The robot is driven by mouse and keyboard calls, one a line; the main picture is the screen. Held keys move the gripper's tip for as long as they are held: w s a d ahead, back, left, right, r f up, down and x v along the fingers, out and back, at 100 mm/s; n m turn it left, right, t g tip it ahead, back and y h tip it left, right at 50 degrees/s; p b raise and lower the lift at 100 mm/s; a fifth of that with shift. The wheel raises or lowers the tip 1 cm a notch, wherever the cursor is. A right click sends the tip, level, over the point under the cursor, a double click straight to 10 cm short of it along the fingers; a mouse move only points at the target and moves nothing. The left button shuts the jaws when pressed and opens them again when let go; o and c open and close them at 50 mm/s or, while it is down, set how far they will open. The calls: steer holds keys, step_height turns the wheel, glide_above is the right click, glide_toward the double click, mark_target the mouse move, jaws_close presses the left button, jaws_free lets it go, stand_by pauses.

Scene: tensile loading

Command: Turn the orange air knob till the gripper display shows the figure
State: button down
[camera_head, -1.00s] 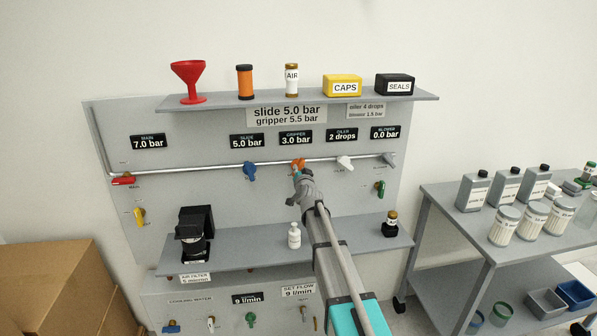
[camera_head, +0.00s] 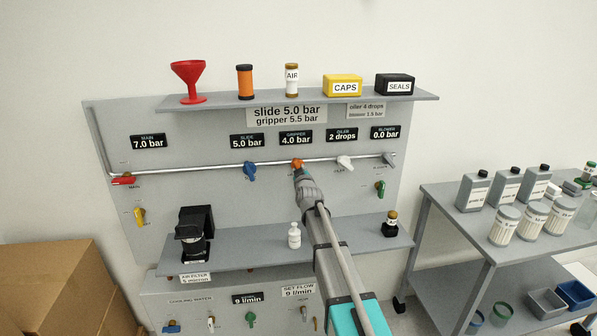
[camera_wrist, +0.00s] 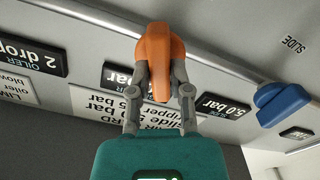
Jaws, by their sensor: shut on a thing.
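The orange air knob (camera_head: 297,163) sits on the pipe below the gripper display (camera_head: 295,137), which reads 4.0 bar. The sign (camera_head: 287,114) above reads slide 5.0 bar, gripper 5.5 bar. My gripper (camera_head: 299,171) is at the knob, its fingers shut on it. In the wrist view, the orange knob (camera_wrist: 158,62) sits between the two grey fingertips of my gripper (camera_wrist: 160,92). The gripper display (camera_wrist: 118,78) is partly hidden there behind a finger.
The blue slide knob (camera_head: 250,171) is left of the orange knob and the white oiler knob (camera_head: 345,162) is right. Below, a shelf (camera_head: 345,240) holds a white bottle (camera_head: 294,236) close to my arm. An upper shelf (camera_head: 222,103) holds a funnel, canisters and boxes.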

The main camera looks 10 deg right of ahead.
steer(key=n, duration=0.6)
steer(key=shift+n, duration=0.4)
steer(key=c, duration=0.6)
jaws_free()
steer(key=shift+o, duration=0.2)
steer(key=s, duration=1.2)
